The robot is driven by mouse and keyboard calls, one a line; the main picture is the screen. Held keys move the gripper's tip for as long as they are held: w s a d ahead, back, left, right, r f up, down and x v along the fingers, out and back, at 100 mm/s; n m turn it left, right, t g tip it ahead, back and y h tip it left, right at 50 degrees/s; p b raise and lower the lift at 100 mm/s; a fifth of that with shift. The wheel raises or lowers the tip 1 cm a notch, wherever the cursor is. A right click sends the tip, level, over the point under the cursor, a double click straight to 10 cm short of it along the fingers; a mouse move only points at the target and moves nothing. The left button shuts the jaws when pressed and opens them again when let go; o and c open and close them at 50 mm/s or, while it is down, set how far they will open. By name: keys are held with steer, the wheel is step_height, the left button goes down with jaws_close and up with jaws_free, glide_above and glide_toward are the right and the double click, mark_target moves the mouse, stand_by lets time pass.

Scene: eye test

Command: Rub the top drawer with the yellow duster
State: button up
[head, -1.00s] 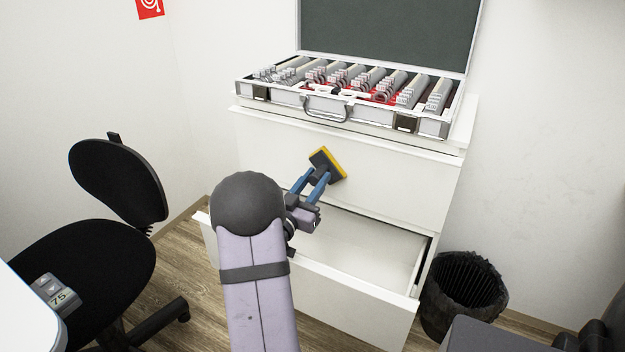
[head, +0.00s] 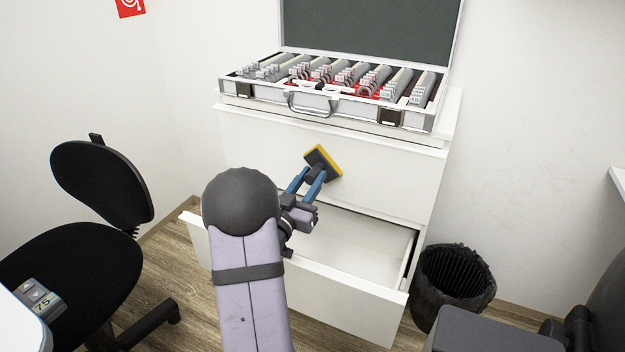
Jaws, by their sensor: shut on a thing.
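The yellow duster (head: 324,161), with a dark grey back and a yellow edge, is at the front of the white top drawer (head: 390,176) in the head view. It is tilted and appears to be against the drawer face, though I cannot tell whether it touches. My gripper (head: 314,178), with blue fingers, is shut on the duster's dark back. The top drawer is closed. The lower drawer (head: 335,283) is pulled open below my gripper, and its visible inside is empty.
An open case (head: 270,91) of lenses stands on top of the cabinet. A black chair (head: 100,185) is at the left, beside a white table corner (head: 20,325) with a small grey device (head: 38,298). A black bin (head: 452,283) stands right of the cabinet. A dark grey seat (head: 490,335) is at lower right.

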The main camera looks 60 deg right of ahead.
steer(key=shift+w, duration=1.3)
steer(key=shift+w, duration=0.15)
steer(key=shift+w, duration=1.4)
steer(key=shift+a, duration=2.95)
steer(key=shift+a, duration=0.1)
steer(key=a, duration=0.2)
steer(key=shift+a, duration=0.4)
